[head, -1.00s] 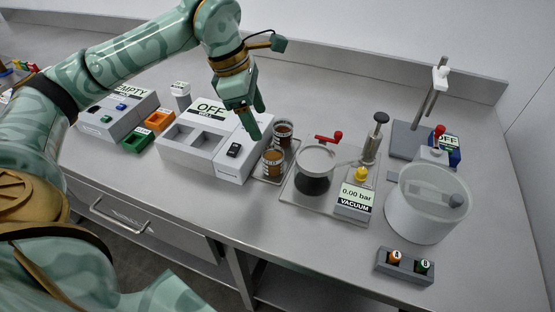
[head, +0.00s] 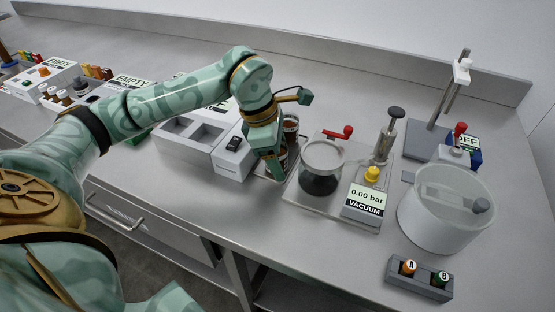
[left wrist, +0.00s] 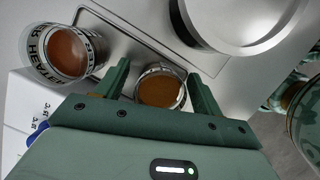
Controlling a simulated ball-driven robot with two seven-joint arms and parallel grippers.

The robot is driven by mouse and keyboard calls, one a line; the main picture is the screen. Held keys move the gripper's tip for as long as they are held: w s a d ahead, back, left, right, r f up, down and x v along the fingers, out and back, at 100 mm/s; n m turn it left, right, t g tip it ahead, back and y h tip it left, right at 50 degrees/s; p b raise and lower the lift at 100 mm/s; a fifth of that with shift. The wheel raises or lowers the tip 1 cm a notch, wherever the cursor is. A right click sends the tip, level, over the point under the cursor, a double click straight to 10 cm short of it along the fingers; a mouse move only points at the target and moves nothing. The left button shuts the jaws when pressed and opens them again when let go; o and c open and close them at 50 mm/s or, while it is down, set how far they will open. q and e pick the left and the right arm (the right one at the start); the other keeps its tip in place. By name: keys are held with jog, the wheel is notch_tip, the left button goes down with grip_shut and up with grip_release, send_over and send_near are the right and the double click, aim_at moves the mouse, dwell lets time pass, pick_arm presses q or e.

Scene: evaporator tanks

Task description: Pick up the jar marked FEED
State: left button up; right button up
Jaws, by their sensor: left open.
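Two clear jars with brown contents stand on a small tray (head: 266,178) left of the vacuum unit. The back jar (head: 290,123) also shows in the left wrist view (left wrist: 68,50), with dark lettering on its side that I cannot read surely. The front jar (left wrist: 160,90) is mostly hidden behind my left gripper (head: 274,165) in the head view. In the left wrist view my left gripper (left wrist: 159,72) is open, with one finger on each side of the front jar. I cannot tell whether the fingers touch it, or which jar is marked FEED. My right gripper is not in view.
A grey-white unit with wells (head: 196,130) is close left. A white tub (head: 445,215) is farther right. The front bench edge is near.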

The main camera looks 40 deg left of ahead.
pick_arm(q)
jog(key=c, duration=1.2)
jog(key=shift+r, duration=0.1)
